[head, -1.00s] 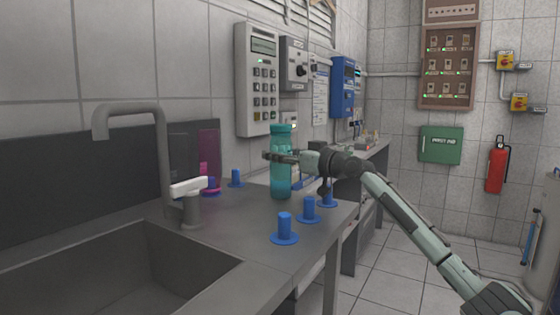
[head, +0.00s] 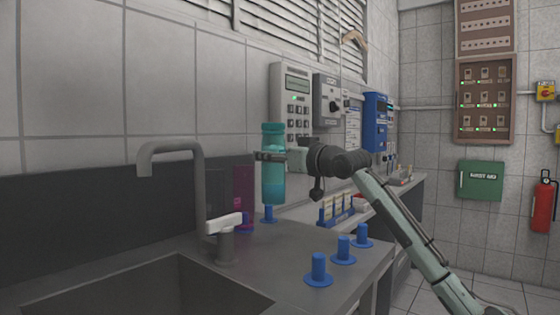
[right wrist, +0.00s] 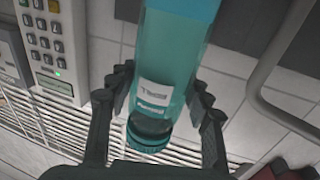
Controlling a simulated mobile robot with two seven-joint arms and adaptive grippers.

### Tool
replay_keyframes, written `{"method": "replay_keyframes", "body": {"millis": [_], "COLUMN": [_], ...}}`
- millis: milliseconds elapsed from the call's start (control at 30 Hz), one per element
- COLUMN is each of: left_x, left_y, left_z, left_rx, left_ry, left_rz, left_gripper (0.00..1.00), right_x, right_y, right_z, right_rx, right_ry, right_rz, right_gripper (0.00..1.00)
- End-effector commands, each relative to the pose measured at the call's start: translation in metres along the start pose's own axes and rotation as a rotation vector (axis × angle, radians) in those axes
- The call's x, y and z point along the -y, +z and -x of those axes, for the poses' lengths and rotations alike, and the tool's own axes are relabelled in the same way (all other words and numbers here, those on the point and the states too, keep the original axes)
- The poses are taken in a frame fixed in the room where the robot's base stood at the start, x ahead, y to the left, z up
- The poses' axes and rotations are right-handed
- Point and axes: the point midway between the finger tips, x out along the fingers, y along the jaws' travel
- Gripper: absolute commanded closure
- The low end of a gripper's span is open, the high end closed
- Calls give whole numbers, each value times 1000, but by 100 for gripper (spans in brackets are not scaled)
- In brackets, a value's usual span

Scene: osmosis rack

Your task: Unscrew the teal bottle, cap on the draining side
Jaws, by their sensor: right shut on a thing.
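The teal bottle (head: 272,182) is upright in the head view, held above the counter right of the sink, with a blue peg partly behind its base. My right gripper (head: 270,156) is shut around its upper body, below the cap (head: 272,128). In the right wrist view, the bottle (right wrist: 178,60) runs between the fingers of my right gripper (right wrist: 162,88). There its cap (right wrist: 149,136) is at the lower end and two white labels show. The cap is on the bottle. My left gripper is out of view.
The sink (head: 150,290) is at lower left, with a grey faucet (head: 199,170) beside it. Several blue pegs (head: 318,270) stand on the grey counter (head: 290,245). A magenta object (head: 243,195) stands at the back wall. Bare counter lies between the faucet and front pegs.

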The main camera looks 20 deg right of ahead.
Motion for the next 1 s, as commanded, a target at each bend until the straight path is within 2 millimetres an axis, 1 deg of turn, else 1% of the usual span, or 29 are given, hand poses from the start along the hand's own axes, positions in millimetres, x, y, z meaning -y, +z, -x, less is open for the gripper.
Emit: {"method": "replay_keyframes", "body": {"millis": [167,200,567,600,867,1000], "left_x": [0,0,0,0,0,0], "left_y": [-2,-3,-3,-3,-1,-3], "left_z": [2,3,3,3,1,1], "left_rx": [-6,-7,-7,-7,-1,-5], "left_ry": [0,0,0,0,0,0], "left_rz": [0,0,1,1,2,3], "left_gripper": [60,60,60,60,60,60], "right_x": [0,0,0,0,0,0], "right_y": [-1,-1,-1,-1,-1,-1], "right_z": [0,0,0,0,0,0], "right_rx": [-2,-2,-2,-2,-2,-2], "right_ry": [0,0,0,0,0,0], "right_rz": [0,0,0,0,0,0], "right_gripper": [84,54,98,100,100,100]}}
